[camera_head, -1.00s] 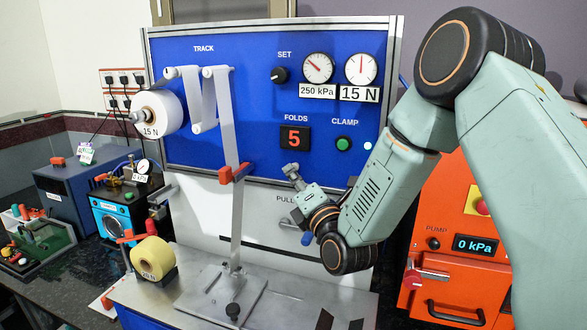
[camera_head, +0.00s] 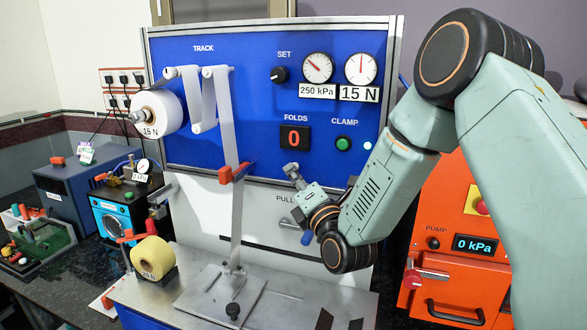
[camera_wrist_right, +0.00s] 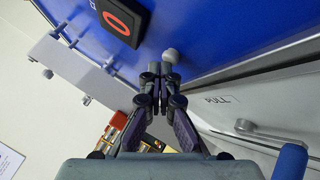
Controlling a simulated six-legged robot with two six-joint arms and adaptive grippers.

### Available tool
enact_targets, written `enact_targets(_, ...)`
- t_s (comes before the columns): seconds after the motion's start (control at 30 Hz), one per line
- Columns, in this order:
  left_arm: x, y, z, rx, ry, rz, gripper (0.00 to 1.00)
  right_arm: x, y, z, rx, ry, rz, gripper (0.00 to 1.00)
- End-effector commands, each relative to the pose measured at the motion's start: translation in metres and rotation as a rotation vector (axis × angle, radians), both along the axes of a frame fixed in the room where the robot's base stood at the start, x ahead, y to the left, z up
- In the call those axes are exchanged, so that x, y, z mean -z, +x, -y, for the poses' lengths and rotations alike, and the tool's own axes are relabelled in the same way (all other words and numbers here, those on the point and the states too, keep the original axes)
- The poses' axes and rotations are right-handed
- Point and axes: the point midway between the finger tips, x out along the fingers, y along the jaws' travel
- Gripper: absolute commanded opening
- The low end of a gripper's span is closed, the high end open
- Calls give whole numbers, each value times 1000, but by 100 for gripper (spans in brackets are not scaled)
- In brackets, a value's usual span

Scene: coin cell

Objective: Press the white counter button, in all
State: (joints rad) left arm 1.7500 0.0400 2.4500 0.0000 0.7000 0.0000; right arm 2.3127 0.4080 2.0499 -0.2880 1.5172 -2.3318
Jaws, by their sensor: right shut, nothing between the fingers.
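The white counter button (camera_wrist_right: 170,55) is a pale round knob on the blue panel in the right wrist view, close below the FOLDS display (camera_head: 295,138), which reads 0. In the head view I cannot make out the button; my right gripper (camera_head: 291,170) covers that spot. The right gripper's fingers are shut and empty. Its fingertips (camera_wrist_right: 161,70) are right at the button in the wrist view; I cannot tell whether they touch it. My left gripper is not in view.
A green CLAMP button (camera_head: 343,143) and a small white dot (camera_head: 367,145) are to the right of the display. A blue-tipped PULL handle (camera_head: 306,238) lies below my right gripper. A hanging white strip (camera_head: 238,215) with a red clip (camera_head: 235,173) is to the left.

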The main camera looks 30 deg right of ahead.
Motion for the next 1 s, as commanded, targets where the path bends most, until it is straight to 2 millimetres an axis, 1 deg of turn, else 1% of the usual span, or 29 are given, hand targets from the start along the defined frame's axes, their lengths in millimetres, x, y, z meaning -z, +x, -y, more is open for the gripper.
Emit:
enact_targets(0.3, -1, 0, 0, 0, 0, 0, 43, -1, -10, -11, 0, 0, -1, 0)
enact_targets(0.63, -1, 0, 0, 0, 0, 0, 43, -1, -11, -13, -1, 0, -1, 0)
enact_targets(1.0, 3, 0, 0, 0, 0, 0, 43, 0, -31, -36, -4, -2, -1, 0)
